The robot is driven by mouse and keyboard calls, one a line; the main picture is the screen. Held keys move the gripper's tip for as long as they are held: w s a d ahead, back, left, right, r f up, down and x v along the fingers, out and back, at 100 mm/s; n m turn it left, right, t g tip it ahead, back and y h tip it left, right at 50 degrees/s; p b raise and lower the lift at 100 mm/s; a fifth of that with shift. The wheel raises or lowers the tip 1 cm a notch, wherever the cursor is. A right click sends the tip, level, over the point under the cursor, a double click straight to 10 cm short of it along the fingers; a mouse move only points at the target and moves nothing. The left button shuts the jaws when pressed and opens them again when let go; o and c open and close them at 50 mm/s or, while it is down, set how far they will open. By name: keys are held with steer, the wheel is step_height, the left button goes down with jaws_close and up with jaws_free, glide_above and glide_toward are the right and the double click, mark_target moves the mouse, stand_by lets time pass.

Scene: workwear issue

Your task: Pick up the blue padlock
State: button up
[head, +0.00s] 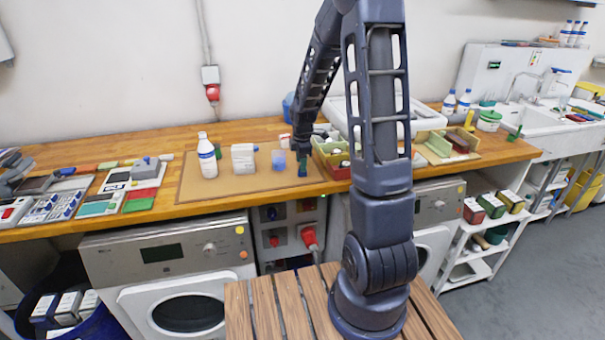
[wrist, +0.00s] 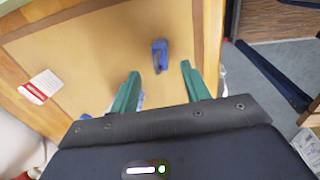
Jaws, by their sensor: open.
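The blue padlock (wrist: 160,56) lies on the tan mat (wrist: 90,50) in the wrist view, ahead of my gripper and roughly centred between its green fingers. My gripper (wrist: 160,73) is open, with nothing between the fingers. In the head view my gripper (head: 302,168) hangs low over the right part of the mat (head: 240,185). I cannot make out the padlock clearly in the head view.
A white bottle (head: 207,157), a white box (head: 243,158) and a light blue object (head: 278,160) stand left of my gripper. A bin of mixed items (head: 333,155) is close on the right. A red-and-white card (wrist: 40,86) lies at the wrist view's left.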

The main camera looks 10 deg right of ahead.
steer(key=shift+w+f, duration=0.15)
steer(key=shift+f, duration=1.2)
jaws_close()
